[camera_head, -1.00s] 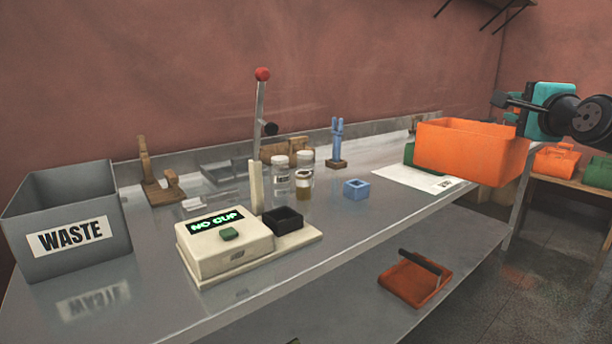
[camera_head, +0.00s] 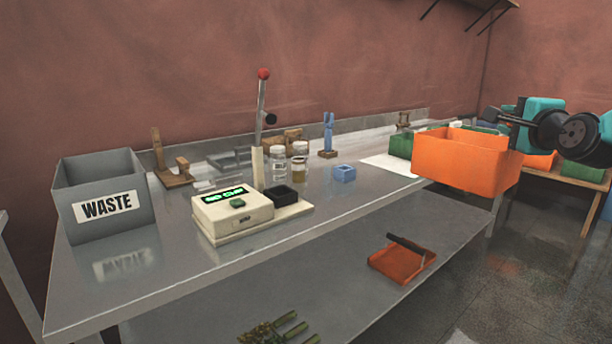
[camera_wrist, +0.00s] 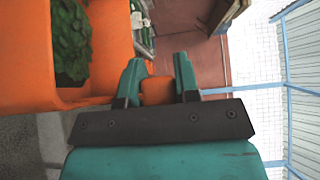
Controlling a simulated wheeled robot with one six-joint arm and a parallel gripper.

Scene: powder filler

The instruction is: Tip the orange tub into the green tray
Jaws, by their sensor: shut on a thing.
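The orange tub (camera_head: 462,167) is held upright in the air at the right of the head view, in front of the bench's right end. My gripper (camera_head: 507,118) is shut on its right side. In the wrist view my gripper (camera_wrist: 159,88) has its two teal fingers on an orange part of the tub (camera_wrist: 28,60). Dark green leafy-looking contents (camera_wrist: 70,42) show inside the tub there. A green tray (camera_head: 401,145) stands on the bench's far right end, partly hidden behind the tub.
A grey WASTE bin (camera_head: 108,200), a cream machine with a red-knobbed lever (camera_head: 233,213), jars (camera_head: 300,160) and a blue cup (camera_head: 344,173) stand on the metal bench (camera_head: 130,285). An orange dustpan (camera_head: 402,262) lies on the lower shelf. A wooden table (camera_head: 570,175) stands at right.

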